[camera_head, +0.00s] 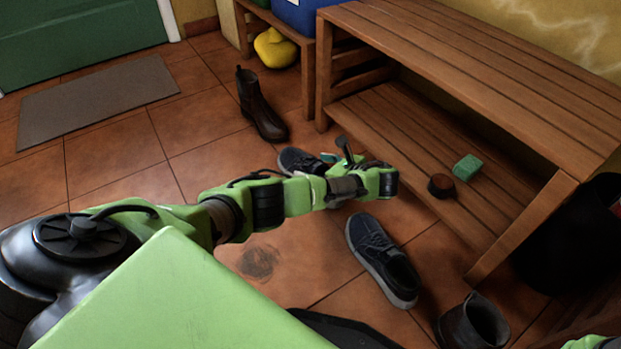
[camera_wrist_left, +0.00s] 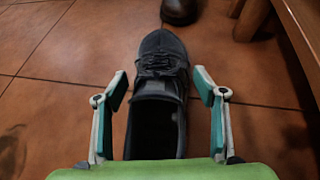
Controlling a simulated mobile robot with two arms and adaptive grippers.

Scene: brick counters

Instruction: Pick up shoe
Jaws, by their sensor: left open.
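A dark sneaker (camera_head: 298,161) lies on the tiled floor, partly hidden behind my left gripper (camera_head: 336,160) in the head view. In the left wrist view the same dark laced sneaker (camera_wrist_left: 160,72) points away from me, with its opening nearest. My left gripper (camera_wrist_left: 162,88) is open there, with one teal-padded finger on each side of the shoe and visible gaps to it. A second dark sneaker (camera_head: 381,262) lies on the floor nearer to me, beside my left arm. My right gripper is out of view.
A brown boot (camera_head: 259,107) stands beyond the sneaker. Another boot (camera_head: 474,322) is at lower right. A slatted wooden bench (camera_head: 490,65) stands on the right, with a green block (camera_head: 466,167) and round brown item (camera_head: 441,186) on its lower shelf. Floor at left is clear up to a mat (camera_head: 97,96).

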